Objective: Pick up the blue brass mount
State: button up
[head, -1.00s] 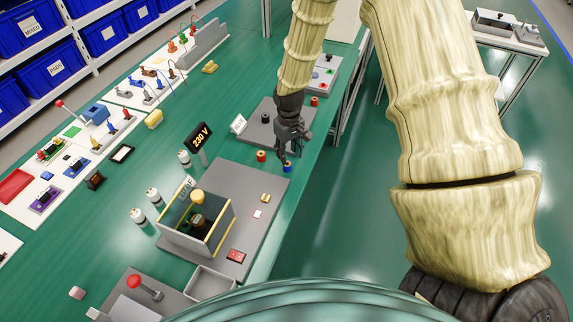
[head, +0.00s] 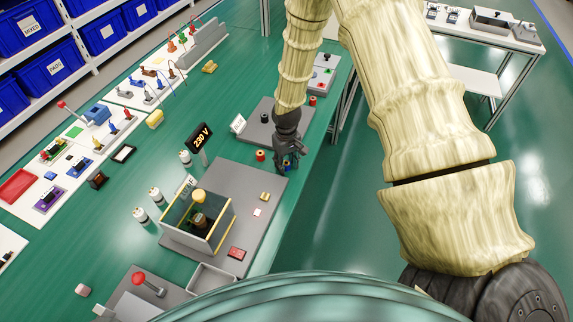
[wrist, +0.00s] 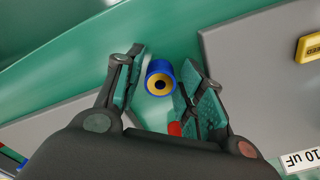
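The blue brass mount (wrist: 161,80) is a small blue cylinder with a brass-coloured ring and dark hole on top. In the wrist view it stands between the tips of my gripper (wrist: 165,88), which is open.
A red mount (head: 260,156) stands just left of my gripper in the head view. A grey plate with a glass-walled box (head: 213,247) lies nearer, and another grey plate (head: 262,128) lies beyond. The bench's right edge is close to my gripper.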

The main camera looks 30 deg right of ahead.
jog(key=shift+c, duration=0.3)
jog(key=c, duration=0.7)
jog(key=shift+o, duration=0.2)
